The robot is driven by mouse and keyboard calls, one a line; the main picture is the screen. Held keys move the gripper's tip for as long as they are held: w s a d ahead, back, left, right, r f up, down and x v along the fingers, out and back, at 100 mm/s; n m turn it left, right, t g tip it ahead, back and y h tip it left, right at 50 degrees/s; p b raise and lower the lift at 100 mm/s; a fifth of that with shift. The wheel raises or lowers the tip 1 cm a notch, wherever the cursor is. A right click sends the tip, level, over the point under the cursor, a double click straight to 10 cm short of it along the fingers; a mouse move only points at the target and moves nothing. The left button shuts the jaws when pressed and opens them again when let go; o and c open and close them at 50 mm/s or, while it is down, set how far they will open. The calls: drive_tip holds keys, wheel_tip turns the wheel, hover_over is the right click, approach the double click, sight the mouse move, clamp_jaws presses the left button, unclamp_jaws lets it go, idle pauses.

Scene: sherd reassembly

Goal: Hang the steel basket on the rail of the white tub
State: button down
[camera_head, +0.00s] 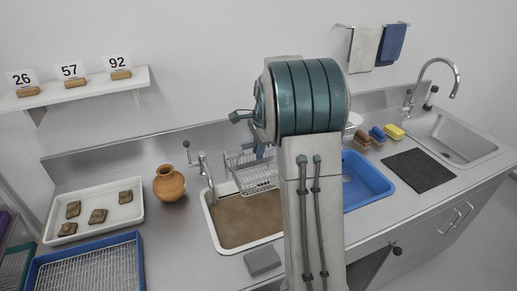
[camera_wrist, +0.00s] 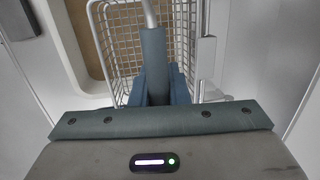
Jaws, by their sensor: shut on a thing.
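The steel basket (camera_head: 252,172) is a wire mesh basket held up over the back right part of the white tub (camera_head: 211,222). The tub is set in the counter and holds brownish contents. My gripper (camera_wrist: 155,92) is shut on the basket, and in the wrist view its jaws close around the basket's light handle. The basket's mesh (camera_wrist: 122,40) shows on both sides of the jaws. I cannot tell whether the basket touches the tub's rail.
A tap (camera_head: 206,172) stands at the tub's back left, close to the basket. A clay pot (camera_head: 169,184) and a white tray of sherds (camera_head: 130,210) are further left. A blue basin (camera_head: 368,183) is right of my arm. A grey block (camera_head: 262,261) lies in front.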

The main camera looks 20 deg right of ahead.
drive_tip(key=c, duration=1.3)
unclamp_jaws()
wheel_tip(320, 180, up, 14)
drive_tip(key=s+d, duration=0.1)
drive_tip(key=s, duration=0.1)
drive_tip(key=s+a+f+n, duration=0.3)
drive_tip(key=s+n, duration=0.3)
drive_tip(key=s, duration=0.3)
drive_tip(key=s+a+f+n+t, duration=0.1)
drive_tip(key=s+a+f+n, duration=0.2)
drive_tip(key=s, duration=0.6)
drive_tip(key=s+a+f+n+h, duration=0.1)
drive_tip(key=s+a+f+n, duration=0.3)
drive_tip(key=s+n, duration=0.5)
drive_tip(key=shift+a+b, duration=0.35)
drive_tip(key=shift+a, duration=1.05)
